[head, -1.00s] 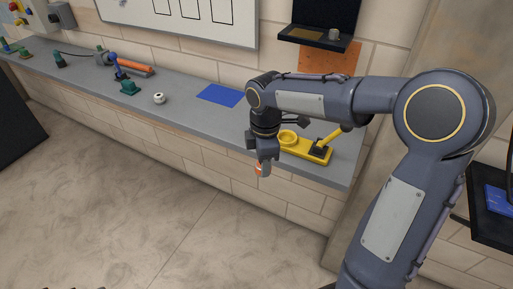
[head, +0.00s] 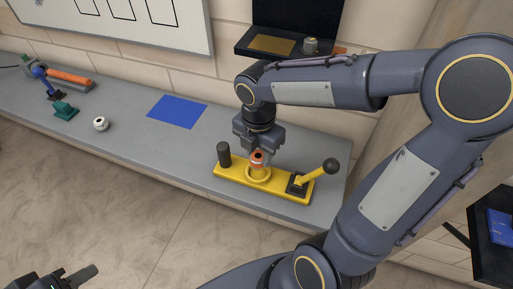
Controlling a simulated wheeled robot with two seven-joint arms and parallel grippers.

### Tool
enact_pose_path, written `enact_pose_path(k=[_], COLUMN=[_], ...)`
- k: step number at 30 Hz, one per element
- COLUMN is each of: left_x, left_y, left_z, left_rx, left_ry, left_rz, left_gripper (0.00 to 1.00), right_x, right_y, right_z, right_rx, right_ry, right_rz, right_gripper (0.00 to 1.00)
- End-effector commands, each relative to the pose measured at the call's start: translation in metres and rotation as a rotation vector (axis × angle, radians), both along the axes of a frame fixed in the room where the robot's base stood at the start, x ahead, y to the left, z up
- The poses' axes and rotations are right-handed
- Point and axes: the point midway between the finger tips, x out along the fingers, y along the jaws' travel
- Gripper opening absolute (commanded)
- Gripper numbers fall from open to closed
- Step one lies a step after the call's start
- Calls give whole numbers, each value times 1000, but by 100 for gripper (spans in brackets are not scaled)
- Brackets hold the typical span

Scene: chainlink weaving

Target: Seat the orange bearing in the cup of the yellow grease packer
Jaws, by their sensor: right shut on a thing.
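The orange bearing (head: 257,157) is between the fingers of my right gripper (head: 258,153), which is shut on it. The bearing is over the round cup (head: 258,174) of the yellow grease packer (head: 235,172), at or just above its rim; I cannot tell if it touches. The packer lies on the grey bench, with a dark upright cylinder (head: 223,154) at its left end and a black-knobbed lever (head: 318,173) at its right. Part of my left gripper (head: 70,278) shows at the bottom left, away from the bench; its opening is unclear.
A blue mat (head: 177,111) lies on the bench (head: 130,135) left of the packer. A white ring-shaped part (head: 101,124), a teal block (head: 64,109) and an orange roller (head: 69,77) are further left. A black shelf (head: 285,45) hangs on the wall behind my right arm.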

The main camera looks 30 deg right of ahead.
Motion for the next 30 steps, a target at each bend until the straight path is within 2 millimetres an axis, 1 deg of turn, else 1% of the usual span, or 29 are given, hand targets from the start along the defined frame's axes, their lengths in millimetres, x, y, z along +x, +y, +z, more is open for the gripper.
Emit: enact_pose_path(k=[10, 14, 15, 24, 30], left_x=[0, 0, 0, 0, 0], left_y=[0, 0, 0, 0, 0], left_z=[0, 4, 0, -19, -25], left_rx=[0, 0, 0, 0, 0], left_ry=[0, 0, 0, 0, 0], left_rz=[0, 0, 0, 0, 0], left_gripper=[36, 36, 36, 36, 36], right_x=[0, 0, 0, -1, 0], right_y=[0, 0, 0, 0, 0], right_z=[0, 1, -4, -29, -39], right_rx=[0, 0, 0, 0, 0], right_ry=[0, 1, 1, 1, 1], right_rz=[1, 1, 0, 0, 0], right_gripper=[13, 13, 13, 13, 13])
